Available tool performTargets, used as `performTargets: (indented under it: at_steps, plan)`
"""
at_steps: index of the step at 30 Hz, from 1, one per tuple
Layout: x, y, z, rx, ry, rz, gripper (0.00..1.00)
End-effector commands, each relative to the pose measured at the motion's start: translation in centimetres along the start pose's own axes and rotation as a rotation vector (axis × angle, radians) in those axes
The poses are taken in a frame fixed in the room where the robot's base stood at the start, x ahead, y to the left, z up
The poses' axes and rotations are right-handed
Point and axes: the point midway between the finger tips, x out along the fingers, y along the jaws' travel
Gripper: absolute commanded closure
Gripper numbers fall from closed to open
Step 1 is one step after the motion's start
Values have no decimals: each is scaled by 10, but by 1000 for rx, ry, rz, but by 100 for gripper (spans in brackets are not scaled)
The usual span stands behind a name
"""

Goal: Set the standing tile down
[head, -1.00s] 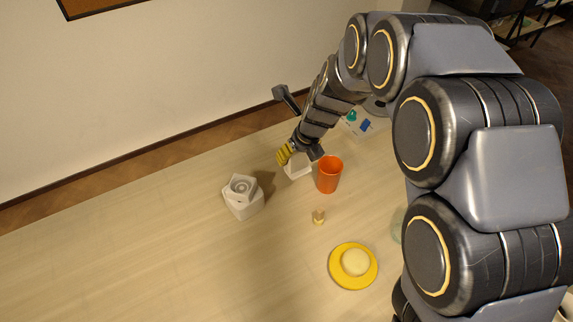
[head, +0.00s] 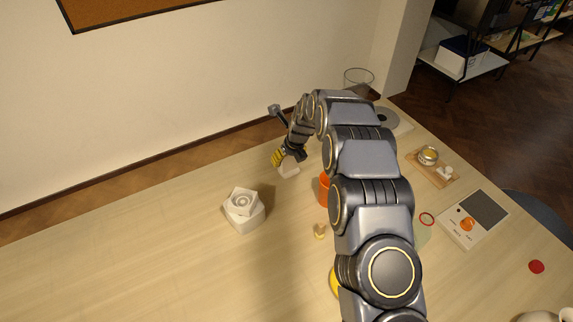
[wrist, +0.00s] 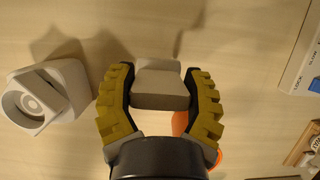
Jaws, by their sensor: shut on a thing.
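The pale grey-white tile (wrist: 161,84) is between the yellow ribbed fingers of my gripper (wrist: 160,88) in the wrist view, with a finger against each side. In the head view my gripper (head: 282,162) is over the far part of the table, and the pale tile (head: 289,171) shows just below its fingers. My gripper is shut on the tile. Its lower edge is hard to make out, so I cannot tell whether it touches the table.
A white block with a ringed, turned piece on top (head: 243,209) stands left of my gripper. An orange cup (head: 325,188) is close on the right, partly behind my arm. A small tan item (head: 320,231) lies nearer. The table's left side is clear.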

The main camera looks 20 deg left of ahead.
Motion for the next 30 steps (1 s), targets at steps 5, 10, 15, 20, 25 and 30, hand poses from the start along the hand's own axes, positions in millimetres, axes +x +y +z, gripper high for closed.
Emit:
performTargets:
  at_steps: [5, 10, 15, 20, 25, 30]
  plan:
    - [13, -2, 4, -1, 1, 1, 78]
    - [23, -4, 6, 0, 3, 2, 78]
    - [46, -4, -3, -1, 3, 3, 78]
    - [52, -5, -5, -1, -1, 1, 78]
    - [52, -5, -5, -1, -1, 1, 78]
    - [54, -5, -6, -1, -1, 1, 13]
